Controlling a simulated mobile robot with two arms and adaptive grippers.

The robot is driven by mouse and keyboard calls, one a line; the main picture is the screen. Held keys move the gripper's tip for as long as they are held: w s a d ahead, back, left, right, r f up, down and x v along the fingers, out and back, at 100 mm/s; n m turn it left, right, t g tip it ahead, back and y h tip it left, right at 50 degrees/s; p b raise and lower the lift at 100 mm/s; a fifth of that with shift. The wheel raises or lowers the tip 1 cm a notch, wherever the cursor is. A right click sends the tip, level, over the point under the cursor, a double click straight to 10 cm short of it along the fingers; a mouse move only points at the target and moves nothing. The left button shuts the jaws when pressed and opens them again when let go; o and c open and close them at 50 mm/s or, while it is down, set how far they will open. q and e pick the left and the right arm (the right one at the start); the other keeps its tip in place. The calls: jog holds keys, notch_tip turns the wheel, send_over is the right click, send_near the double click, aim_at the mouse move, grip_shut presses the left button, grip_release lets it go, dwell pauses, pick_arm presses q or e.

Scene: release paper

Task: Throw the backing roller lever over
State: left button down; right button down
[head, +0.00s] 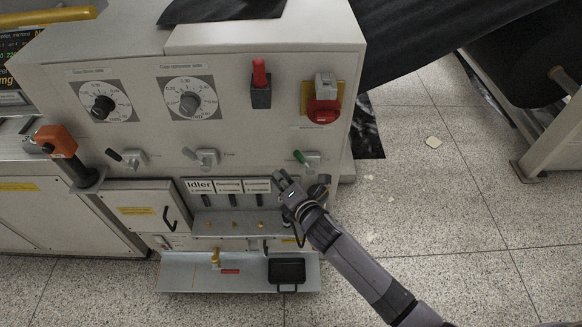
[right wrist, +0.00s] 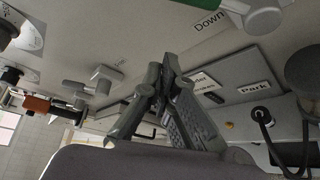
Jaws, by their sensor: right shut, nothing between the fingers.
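Three small levers sit in a row on the machine's front panel. They are a black-handled lever (head: 130,158), a grey lever (head: 203,157) and a green-handled lever (head: 308,159). I cannot read which one is marked as the backing roller. My right gripper (head: 281,181) is shut and empty, just below and left of the green lever, in front of the label row. In the right wrist view the shut fingers (right wrist: 171,72) point up at the panel. The green lever's grey hub (right wrist: 258,13) is at upper right beside a "Down" label, and the grey lever (right wrist: 106,76) is at left. My left gripper is out of view.
Above the levers are two dials (head: 189,99), a red-tipped switch (head: 260,82) and a red knob (head: 322,111). Below are the Idler label plate (head: 199,186), a ledge and a black tray (head: 287,270). An orange-topped post (head: 57,141) stands left. Speckled floor at right is mostly open.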

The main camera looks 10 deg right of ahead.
aim_at(304, 161)
jog(key=d, duration=0.1)
jog(key=w+d+r+p, duration=0.1)
jog(key=d+p, duration=0.1)
jog(key=shift+w+r, duration=0.25)
jog(key=shift+r, duration=0.1)
